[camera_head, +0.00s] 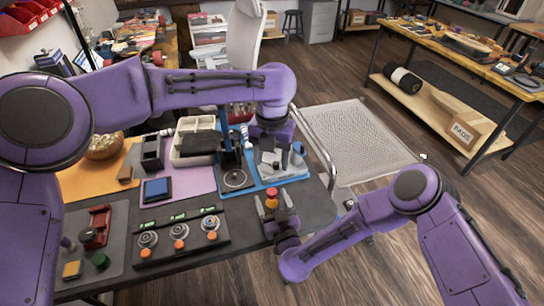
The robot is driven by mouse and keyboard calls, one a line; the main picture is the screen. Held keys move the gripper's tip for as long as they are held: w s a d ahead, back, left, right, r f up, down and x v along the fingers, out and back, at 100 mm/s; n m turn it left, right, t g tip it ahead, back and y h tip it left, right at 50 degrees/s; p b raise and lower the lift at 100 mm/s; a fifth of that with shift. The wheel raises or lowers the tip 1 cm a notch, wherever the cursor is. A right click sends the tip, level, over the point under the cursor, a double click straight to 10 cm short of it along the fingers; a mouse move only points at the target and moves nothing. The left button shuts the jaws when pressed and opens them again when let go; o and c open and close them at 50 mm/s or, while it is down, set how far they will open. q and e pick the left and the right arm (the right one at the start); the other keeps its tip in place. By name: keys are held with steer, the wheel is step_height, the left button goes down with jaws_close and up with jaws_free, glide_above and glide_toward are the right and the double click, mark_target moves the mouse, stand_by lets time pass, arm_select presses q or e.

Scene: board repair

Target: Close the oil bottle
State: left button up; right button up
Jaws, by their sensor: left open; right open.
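A small orange and red item (271,197), possibly the oil bottle, stands at the front right edge of the workbench. My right gripper (275,211) is open there, with its fingers close around the item's lower part; I cannot tell whether they touch it. My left gripper (270,158) is open and points down over the blue tray (296,178) behind it. Small grey and blue parts are beneath and beside it, partly hidden by its fingers. A separate bottle cap cannot be made out.
A black panel (190,255) with several dials and orange buttons lies at the front of the bench. A grey mat (115,270) with a red tool (97,226) is left of it.

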steer(key=b+v, duration=0.2)
steer(key=v, duration=0.8)
steer(key=shift+s, duration=0.25)
steer(key=shift+d, duration=0.1)
